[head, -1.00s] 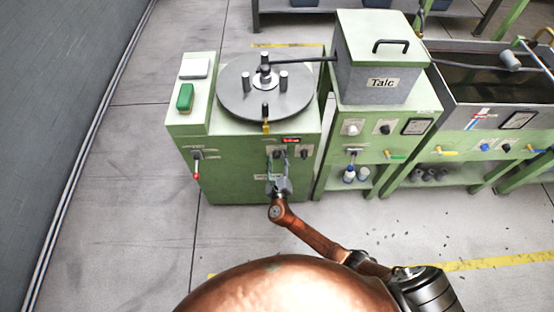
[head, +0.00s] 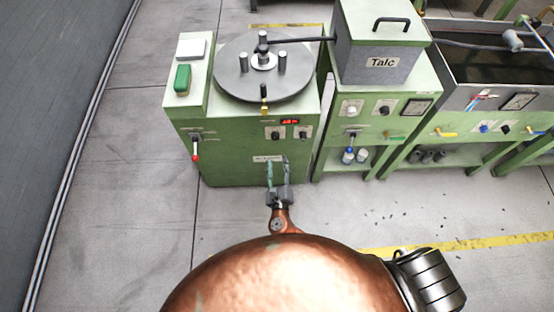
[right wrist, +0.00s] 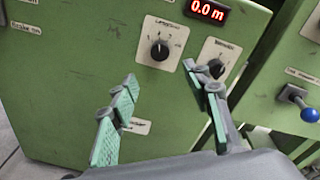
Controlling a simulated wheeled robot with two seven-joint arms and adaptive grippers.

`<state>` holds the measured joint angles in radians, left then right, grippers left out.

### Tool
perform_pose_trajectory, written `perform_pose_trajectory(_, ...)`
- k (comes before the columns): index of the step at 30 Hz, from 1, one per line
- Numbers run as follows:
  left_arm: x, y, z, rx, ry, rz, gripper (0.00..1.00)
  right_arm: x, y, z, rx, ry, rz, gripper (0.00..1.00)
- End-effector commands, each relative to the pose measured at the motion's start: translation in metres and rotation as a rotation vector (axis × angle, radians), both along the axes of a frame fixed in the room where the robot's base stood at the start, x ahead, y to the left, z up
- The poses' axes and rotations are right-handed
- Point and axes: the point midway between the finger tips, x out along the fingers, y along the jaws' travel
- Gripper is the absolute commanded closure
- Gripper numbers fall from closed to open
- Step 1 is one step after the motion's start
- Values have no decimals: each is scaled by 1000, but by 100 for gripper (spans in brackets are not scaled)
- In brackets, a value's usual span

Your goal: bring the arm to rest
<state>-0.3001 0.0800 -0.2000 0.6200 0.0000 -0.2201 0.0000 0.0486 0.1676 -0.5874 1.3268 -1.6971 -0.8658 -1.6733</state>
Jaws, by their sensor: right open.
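My right gripper (head: 278,172) is open and empty in front of the green machine with the round turntable (head: 240,152). Its two green-padded fingers also show in the right wrist view (right wrist: 165,112), apart with nothing between them. They are below two black knobs, the left one (right wrist: 159,50) and the right one (right wrist: 216,68), and appear clear of both. The copper-coloured right arm (head: 285,220) reaches up from my body. My left gripper is not in view.
A red digital display (head: 290,122) sits above the knobs. A red-tipped lever (head: 196,152) sticks out at the machine's left. The Talc box (head: 382,50) stands on the unit to the right. Open floor (head: 120,220) lies to the left and in front.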

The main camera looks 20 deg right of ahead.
Motion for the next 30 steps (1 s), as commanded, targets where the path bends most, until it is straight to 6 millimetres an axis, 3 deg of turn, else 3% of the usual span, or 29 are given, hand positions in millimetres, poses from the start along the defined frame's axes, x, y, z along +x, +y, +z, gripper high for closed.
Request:
perform_pose_trajectory(17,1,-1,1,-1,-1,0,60,-1,-4,-6,23,13,-8,56)
perform_pose_trajectory(20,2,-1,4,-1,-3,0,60,-7,-19,-32,115,64,-40,56)
perform_pose_trajectory(23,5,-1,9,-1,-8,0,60,-25,-44,-81,295,151,-116,56)
perform_pose_trajectory(26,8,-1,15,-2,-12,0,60,-56,-73,-139,532,241,-242,56)
perform_pose_trajectory(30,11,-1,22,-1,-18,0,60,-115,-108,-215,865,325,-471,56)
